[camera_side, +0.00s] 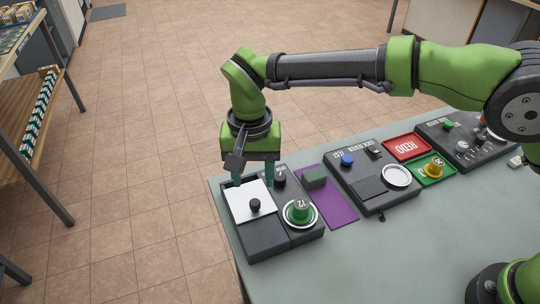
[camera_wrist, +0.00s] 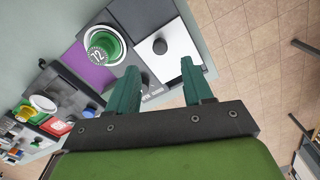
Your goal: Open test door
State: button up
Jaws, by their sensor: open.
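The door looks like a white panel (camera_side: 240,203) with a round black knob (camera_side: 255,205), on a dark grey box (camera_side: 258,243) at the table's left end. The panel lies flat and looks shut. In the wrist view the white panel (camera_wrist: 176,42) and its knob (camera_wrist: 159,46) lie just beyond my fingertips. My gripper (camera_side: 254,181) points down over the far edge of the box, its teal fingers apart with nothing between them. The fingers also show apart in the wrist view (camera_wrist: 159,66). They are behind the knob in the side view and do not touch it.
A green round piece marked 72 (camera_side: 299,210) sits in a white ring beside the panel. A purple mat (camera_side: 335,207) with a green block (camera_side: 315,177) lies to the right. Further right are another device (camera_side: 370,187) and a red tray (camera_side: 407,147). The front table (camera_side: 400,260) is clear.

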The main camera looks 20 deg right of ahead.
aim_at(255, 202)
notch_tip(255, 202, down, 7)
jog(key=shift+f, duration=0.2)
grip_shut()
dwell(0.4)
